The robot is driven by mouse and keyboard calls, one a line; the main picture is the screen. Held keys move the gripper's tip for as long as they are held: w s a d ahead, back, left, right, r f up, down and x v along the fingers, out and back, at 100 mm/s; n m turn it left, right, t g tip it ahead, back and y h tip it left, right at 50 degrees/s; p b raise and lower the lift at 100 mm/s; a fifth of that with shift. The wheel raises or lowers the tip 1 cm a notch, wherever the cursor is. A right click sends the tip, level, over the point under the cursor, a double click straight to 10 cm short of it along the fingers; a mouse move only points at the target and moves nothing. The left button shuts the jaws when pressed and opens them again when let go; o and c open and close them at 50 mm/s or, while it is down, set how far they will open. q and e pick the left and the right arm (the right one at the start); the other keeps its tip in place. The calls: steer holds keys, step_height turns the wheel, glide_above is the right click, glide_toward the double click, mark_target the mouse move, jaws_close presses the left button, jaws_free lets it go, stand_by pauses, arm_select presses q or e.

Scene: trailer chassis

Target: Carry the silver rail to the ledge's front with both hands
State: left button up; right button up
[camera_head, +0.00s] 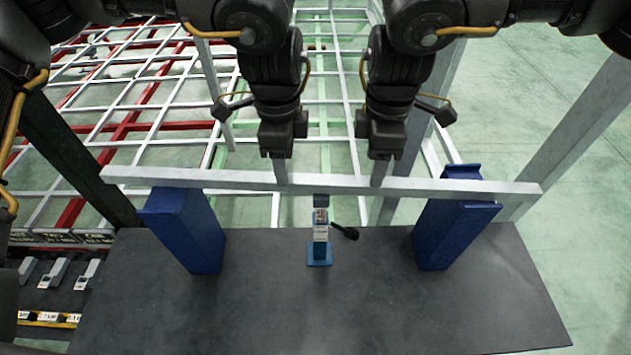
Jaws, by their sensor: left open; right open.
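The silver rail (330,184) is a long, straight bar lying crosswise. It rests near its ends on a left blue support (188,235) and a right blue support (448,235), above the dark grey ledge (310,315). My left gripper (280,172) is open at the rail, a little left of its middle. My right gripper (379,173) is open at the rail, right of its middle. The fingertips meet the rail's far edge in the picture. I cannot tell whether they touch it or straddle it.
A small blue-based device (320,245) stands on the ledge below the rail's middle, with a black tool (345,232) beside it. The ledge's near part is bare. A white and red frame (130,120) stands behind. Small items (55,272) lie at the left.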

arm_select(q)
step_height(320, 180, down, 4)
steer(key=shift+a+r, duration=0.1)
steer(key=shift+r, duration=0.1)
arm_select(e)
step_height(320, 180, down, 4)
steer(key=shift+a+r, duration=0.1)
steer(key=shift+r, duration=0.1)
arm_select(q)
steer(key=shift+f, duration=0.5)
arm_select(e)
steer(key=shift+f, duration=0.45)
arm_select(q)
steer(key=shift+c, duration=0.3)
arm_select(e)
steer(key=shift+c, duration=0.3)
arm_select(q)
jaws_close()
arm_select(e)
jaws_close()
arm_select(q)
steer(key=shift+r, duration=0.1)
